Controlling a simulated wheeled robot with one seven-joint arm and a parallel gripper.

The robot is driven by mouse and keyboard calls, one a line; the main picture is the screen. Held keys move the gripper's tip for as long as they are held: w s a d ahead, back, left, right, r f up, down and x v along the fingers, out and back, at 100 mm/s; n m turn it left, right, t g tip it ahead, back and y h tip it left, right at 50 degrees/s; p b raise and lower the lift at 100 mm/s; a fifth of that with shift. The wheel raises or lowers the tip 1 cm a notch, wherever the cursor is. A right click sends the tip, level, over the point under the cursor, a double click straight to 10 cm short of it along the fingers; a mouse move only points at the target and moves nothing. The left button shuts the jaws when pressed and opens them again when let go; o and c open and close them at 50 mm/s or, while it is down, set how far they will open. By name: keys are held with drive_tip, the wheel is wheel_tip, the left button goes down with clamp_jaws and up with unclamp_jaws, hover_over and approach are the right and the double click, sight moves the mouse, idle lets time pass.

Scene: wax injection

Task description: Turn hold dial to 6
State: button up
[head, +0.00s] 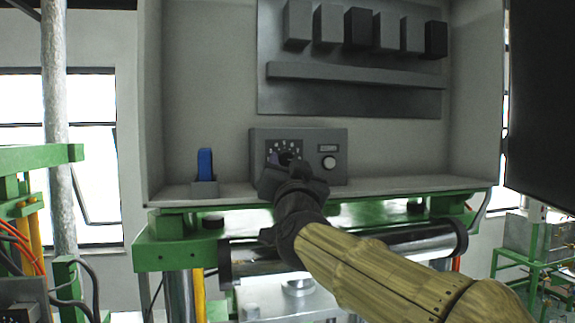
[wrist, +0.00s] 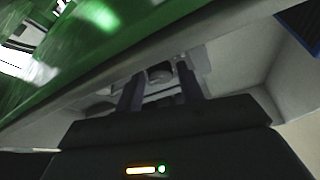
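A grey control box (head: 339,140) stands on the cabinet's shelf in the head view. Its left dial is mostly hidden behind my gripper (head: 281,163), with several pale markings showing just above. A round knob (head: 329,163) with a pale rim sits on the right of the panel, under a small display (head: 328,148). In the wrist view, the two fingers of my gripper (wrist: 160,88) stand apart, pointing at the panel. A dark round knob (wrist: 160,73) shows between them. I cannot tell whether the fingers touch it. I cannot read the dial's setting.
A blue object in a grey holder (head: 205,163) stands on the shelf left of the box. Grey and black blocks (head: 358,29) line a back panel above. Green beams and a roller (head: 420,242) lie below the shelf. A dark panel (head: 541,95) stands at the right.

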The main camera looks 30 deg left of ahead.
drive_tip(key=c, duration=0.6)
drive_tip(key=shift+d+f+n+y+b, duration=0.15)
drive_tip(key=shift+n+y+b, duration=0.25)
drive_tip(key=shift+n+b, duration=0.3)
drive_tip(key=n+y+b, duration=0.1)
drive_tip(key=n, duration=0.1)
drive_tip(key=n+g+y+b, duration=0.1)
drive_tip(key=n+b, duration=0.1)
drive_tip(key=shift+w+f+g, duration=0.15)
drive_tip(key=shift+g, duration=0.15)
drive_tip(key=n+g+y+b, duration=0.1)
drive_tip(key=n+b, duration=0.1)
drive_tip(key=n, duration=0.2)
drive_tip(key=shift+w+d+b, duration=0.1)
drive_tip(key=shift+d+b, duration=0.05)
drive_tip(key=shift+b, duration=0.25)
drive_tip(key=shift+w+d+r+n+g+y, duration=0.1)
drive_tip(key=shift+r+n+g+y, duration=0.15)
drive_tip(key=shift+n+g, duration=0.5)
drive_tip(key=shift+w+d+r+n+g+y, duration=0.1)
drive_tip(key=shift+n+g+y, duration=0.25)
drive_tip(key=shift+n, duration=0.8)
drive_tip(key=shift+s+r+n+g+y+p, duration=0.1)
drive_tip(key=shift+n+g+y+p, duration=0.2)
drive_tip(key=shift+n+g+p, duration=0.95)
drive_tip(key=shift+n+t, duration=0.25)
drive_tip(key=shift+n, duration=0.5)
